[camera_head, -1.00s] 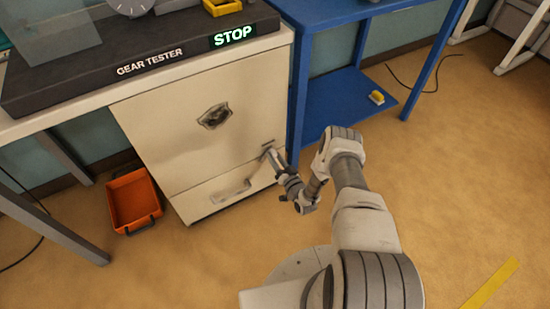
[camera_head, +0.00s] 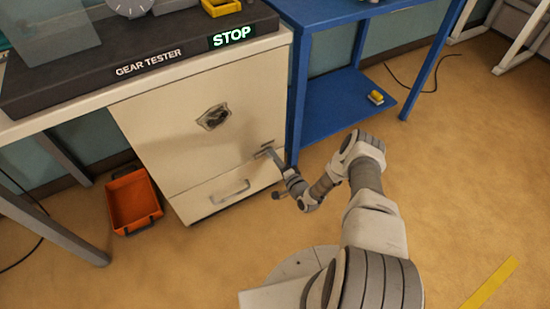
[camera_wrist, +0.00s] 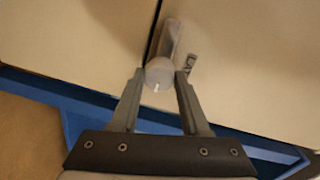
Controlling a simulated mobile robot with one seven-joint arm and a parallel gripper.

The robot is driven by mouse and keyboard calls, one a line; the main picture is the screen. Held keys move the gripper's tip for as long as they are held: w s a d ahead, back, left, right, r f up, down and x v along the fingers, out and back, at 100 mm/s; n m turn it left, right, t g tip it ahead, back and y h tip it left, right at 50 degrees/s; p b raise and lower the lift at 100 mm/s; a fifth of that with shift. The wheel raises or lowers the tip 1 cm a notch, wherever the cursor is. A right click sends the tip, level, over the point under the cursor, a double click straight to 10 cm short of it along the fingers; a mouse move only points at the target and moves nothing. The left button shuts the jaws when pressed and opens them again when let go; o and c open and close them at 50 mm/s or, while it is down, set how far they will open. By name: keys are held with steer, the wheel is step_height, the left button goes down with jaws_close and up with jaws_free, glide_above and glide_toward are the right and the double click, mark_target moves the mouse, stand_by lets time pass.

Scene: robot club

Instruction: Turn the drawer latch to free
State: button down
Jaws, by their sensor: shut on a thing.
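The drawer latch (camera_wrist: 170,40) is a grey lever with a round end that bears a short white mark, at the seam between two cream panels in the wrist view. My gripper (camera_wrist: 160,86) has its two fingers on either side of the round end, closed on it. In the head view my gripper (camera_head: 264,152) is at the right edge of the cabinet front, just above the drawer (camera_head: 205,205), and largely hides the latch.
A blue table (camera_head: 335,105) stands close on the right. The floor in front is clear.

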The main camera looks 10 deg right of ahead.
steer(key=shift+w+m, duration=0.1)
steer(key=shift+m, duration=0.3)
steer(key=shift+c, duration=1.9)
jaws_free()
steer(key=shift+s, duration=0.25)
